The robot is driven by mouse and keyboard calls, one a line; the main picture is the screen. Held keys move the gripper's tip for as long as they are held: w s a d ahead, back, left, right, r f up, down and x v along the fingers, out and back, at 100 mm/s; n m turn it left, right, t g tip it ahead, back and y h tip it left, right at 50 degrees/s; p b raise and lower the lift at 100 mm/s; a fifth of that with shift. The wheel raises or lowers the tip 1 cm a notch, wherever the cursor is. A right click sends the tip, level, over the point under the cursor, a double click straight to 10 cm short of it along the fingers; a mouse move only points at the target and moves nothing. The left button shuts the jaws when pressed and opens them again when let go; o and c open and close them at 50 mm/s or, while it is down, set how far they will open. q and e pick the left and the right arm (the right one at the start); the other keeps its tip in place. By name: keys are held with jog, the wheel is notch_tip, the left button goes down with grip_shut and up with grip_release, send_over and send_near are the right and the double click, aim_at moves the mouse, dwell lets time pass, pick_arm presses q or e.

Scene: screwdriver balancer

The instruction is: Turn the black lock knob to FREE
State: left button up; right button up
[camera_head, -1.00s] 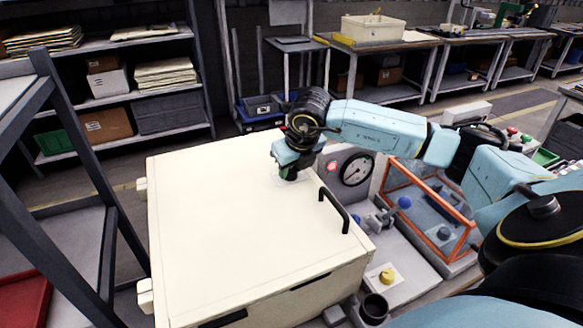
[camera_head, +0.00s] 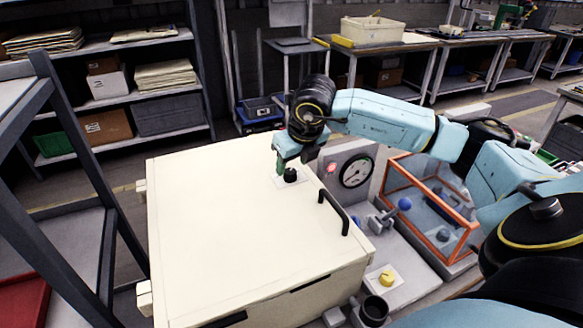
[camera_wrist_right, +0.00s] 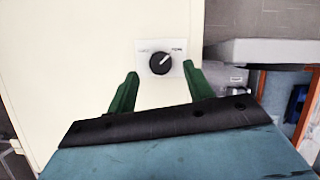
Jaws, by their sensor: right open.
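The black lock knob (camera_head: 290,174) sits on a small white plate on top of the cream cabinet (camera_head: 235,235). It also shows in the right wrist view (camera_wrist_right: 160,63), where its white pointer line points up and right toward the right-hand label. The label lettering is too small to read surely. My right gripper (camera_head: 289,164) is above the knob. In the right wrist view, its two green fingers (camera_wrist_right: 161,82) are apart, with nothing between them, and the knob shows just beyond their tips. My left gripper is not in view.
A black handle (camera_head: 337,212) rises from the cabinet top. An orange-framed box (camera_head: 432,240), yellow knob (camera_head: 386,278) and dark cup (camera_head: 373,309) are to the right. The cabinet's left top is clear.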

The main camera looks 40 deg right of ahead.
jog(key=d+v, duration=0.1)
jog(key=v, duration=0.9)
jog(key=shift+a, duration=0.45)
jog(key=shift+s+r, duration=0.1)
